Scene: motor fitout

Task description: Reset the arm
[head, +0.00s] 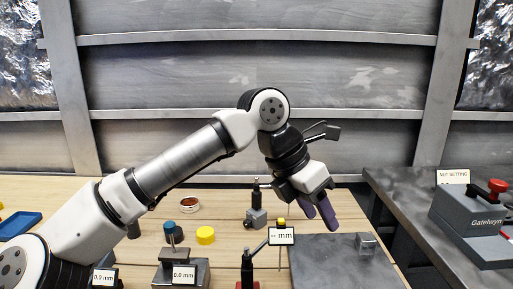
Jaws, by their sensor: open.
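My gripper (320,212) hangs at the end of my arm, right of the middle of the head view. Its two purple fingers point down and to the right, with a gap between them, and hold nothing. The fingertips are above the back edge of a dark grey plate (335,262) on the wooden table. My arm reaches in from the lower left, rises to a bent joint near the centre and comes down to the gripper. It hides part of the table behind it.
A gauge labelled "-- mm" (281,236) stands just left of the fingers. A small metal block (367,244) sits on the plate. Gauges reading 0.0 mm (183,274), a yellow cylinder (205,235) and a round dish (188,205) are left. A "Gatelwyn" machine (478,225) stands on the right bench.

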